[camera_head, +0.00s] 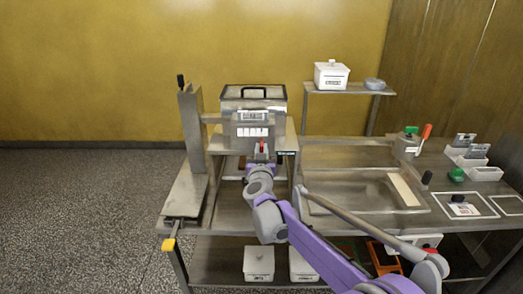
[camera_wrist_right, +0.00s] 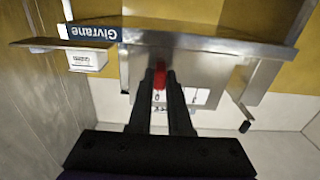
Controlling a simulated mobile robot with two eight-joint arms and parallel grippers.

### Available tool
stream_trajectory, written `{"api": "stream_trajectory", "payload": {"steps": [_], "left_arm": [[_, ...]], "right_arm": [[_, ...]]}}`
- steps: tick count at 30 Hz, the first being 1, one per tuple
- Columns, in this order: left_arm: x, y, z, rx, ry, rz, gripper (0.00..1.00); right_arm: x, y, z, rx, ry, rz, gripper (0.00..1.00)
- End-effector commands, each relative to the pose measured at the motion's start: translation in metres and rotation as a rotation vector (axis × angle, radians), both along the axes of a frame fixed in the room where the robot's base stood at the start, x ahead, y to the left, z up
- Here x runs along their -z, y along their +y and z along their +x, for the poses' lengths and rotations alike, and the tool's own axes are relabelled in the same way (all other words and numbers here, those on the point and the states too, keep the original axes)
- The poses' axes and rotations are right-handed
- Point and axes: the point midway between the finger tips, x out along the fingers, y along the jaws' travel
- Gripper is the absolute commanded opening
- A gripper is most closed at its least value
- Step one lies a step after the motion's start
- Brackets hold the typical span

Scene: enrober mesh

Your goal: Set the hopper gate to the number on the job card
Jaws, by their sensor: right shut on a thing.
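The steel hopper (camera_head: 237,104) stands at the back of the bench, with a white marked plate (camera_head: 252,131) on its front. A red gate handle (camera_head: 262,146) shows just below that plate. My right gripper (camera_head: 261,160) is at the hopper front, shut on the red handle. In the right wrist view the red handle (camera_wrist_right: 159,76) sits between the fingertips of my right gripper (camera_wrist_right: 160,88), and part of the marked plate (camera_wrist_right: 201,97) shows beside them. The gate setting is unreadable. A small printed card (camera_head: 465,209) lies on the right of the bench, its number too small to read. My left gripper is out of view.
A shelf (camera_head: 345,91) behind holds a white box (camera_head: 331,75). Red and green handles (camera_head: 426,131) and small white trays (camera_head: 486,174) stand at right. A steel column (camera_head: 191,130) rises left of the hopper.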

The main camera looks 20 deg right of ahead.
Motion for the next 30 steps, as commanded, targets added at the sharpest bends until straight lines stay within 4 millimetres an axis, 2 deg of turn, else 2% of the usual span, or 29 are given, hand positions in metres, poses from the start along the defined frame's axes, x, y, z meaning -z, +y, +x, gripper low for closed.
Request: {"api": "stream_trajectory", "payload": {"steps": [11,19,27,28,30], "left_arm": [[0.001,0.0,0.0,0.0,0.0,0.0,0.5],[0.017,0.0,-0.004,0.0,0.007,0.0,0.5],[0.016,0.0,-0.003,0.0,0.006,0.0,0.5],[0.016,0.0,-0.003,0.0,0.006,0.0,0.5],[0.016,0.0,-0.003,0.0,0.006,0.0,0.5]], "right_arm": [[0.001,0.002,0.0,-0.001,0.0,0.0,0.0],[0.002,0.037,0.011,-0.002,0.001,0.001,0.0],[0.0,0.039,0.011,-0.001,0.0,0.0,0.0],[0.0,0.039,0.011,0.0,0.0,0.0,0.2],[0.0,0.039,0.011,0.0,0.0,0.0,0.33]]}}
